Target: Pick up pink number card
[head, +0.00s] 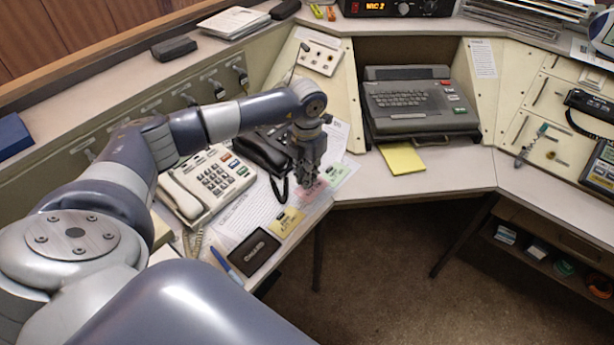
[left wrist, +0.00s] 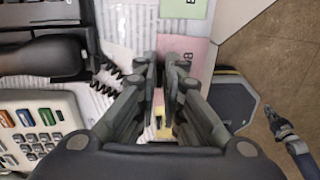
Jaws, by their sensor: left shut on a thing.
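The pink number card (head: 313,191) lies at the front edge of the left desk wing, between a green card (head: 336,174) and a yellow card (head: 286,221). My left gripper (head: 304,181) points down at it. In the left wrist view the pink card (left wrist: 201,58) shows beyond and between the fingers of the left gripper (left wrist: 168,66). The fingers are close together and shut on the pink card; the gripped edge is mostly hidden. My right gripper (left wrist: 273,117) shows small at the right of the left wrist view, over the floor, its jaws unclear.
A beige phone (head: 212,183) and a black handset (head: 262,152) with a coiled cord stand beside the arm. A typewriter-like terminal (head: 419,102) and a yellow notepad (head: 402,158) are at the back.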

